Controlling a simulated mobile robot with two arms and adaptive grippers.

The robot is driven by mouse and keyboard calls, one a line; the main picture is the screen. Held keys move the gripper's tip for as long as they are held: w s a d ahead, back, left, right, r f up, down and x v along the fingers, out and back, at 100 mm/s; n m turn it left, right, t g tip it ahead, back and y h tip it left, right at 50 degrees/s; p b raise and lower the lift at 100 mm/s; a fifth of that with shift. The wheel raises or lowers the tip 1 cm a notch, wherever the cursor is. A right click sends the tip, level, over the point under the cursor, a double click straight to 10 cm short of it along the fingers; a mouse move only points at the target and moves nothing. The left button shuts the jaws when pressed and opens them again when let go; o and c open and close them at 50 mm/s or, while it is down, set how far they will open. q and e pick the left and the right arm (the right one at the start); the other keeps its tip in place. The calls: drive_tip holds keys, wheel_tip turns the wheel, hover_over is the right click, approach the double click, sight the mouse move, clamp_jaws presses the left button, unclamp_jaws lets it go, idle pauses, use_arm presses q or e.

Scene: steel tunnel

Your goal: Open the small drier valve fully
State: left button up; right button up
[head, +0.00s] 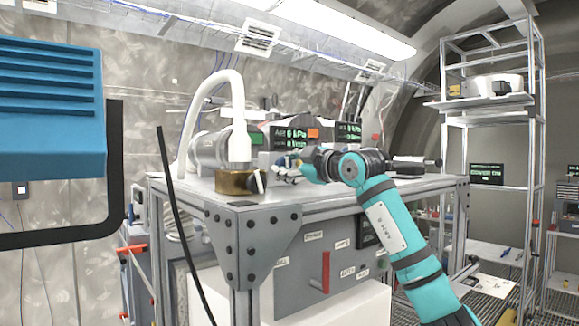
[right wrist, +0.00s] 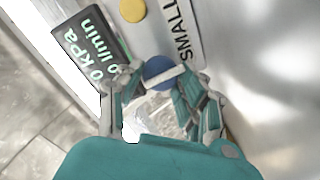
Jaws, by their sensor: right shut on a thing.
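The small drier valve (right wrist: 158,70) is a round blue knob with a pale bar across it, seen in the right wrist view below the "SMALL" label (right wrist: 178,32). My right gripper (right wrist: 163,84) is shut on it, with a finger on each side of the knob. In the head view my right gripper (head: 287,166) reaches in from the right over the steel bench top, and the valve is mostly hidden there. A dark display (right wrist: 90,45) beside the valve reads 0 kPa and 0 l/min. My left gripper is not in view.
A yellow round knob (right wrist: 132,10) is close by the valve. On the bench (head: 310,210) a brass-coloured fitting (head: 236,182) with a white hose (head: 232,85) stands left of my gripper. A red lever (head: 325,271) is on the bench front. A shelf rack (head: 490,100) stands at right.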

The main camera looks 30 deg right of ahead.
drive_tip(key=n, duration=0.3)
drive_tip(key=shift+b, duration=0.35)
drive_tip(key=n, duration=0.4)
drive_tip(key=shift+n, duration=0.4)
drive_tip(key=n, duration=0.4)
drive_tip(key=shift+f+n, duration=0.1)
drive_tip(key=shift+n, duration=0.2)
drive_tip(key=n, duration=0.4)
drive_tip(key=shift+n, duration=0.3)
drive_tip(key=n, duration=0.4)
drive_tip(key=n+p, duration=0.1)
drive_tip(key=n, duration=1.2)
drive_tip(key=shift+d+f+n, duration=0.1)
drive_tip(key=shift+n, duration=0.2)
